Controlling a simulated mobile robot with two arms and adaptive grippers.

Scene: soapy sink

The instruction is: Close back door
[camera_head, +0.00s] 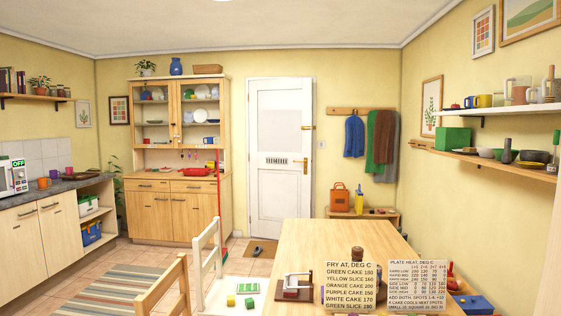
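The back door (281,195) is white with a large pale upper pane and a letter slot. It stands upright in its white frame (314,100) in the far wall, at the middle of the view. It looks flush with the frame, but from this distance I cannot tell whether it is fully shut. A brass handle (305,166) is on its right side, and a brass bolt or catch (307,128) is higher up on the same side. Neither my left nor my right gripper is in view.
A wooden table (330,240) with sign cards stands in front, right of centre. Chairs (165,289) stand at its left. A dark mat (262,249) lies before the door. A wooden dresser (160,215) stands left of the door. Tiled floor is open around the striped rug (125,287).

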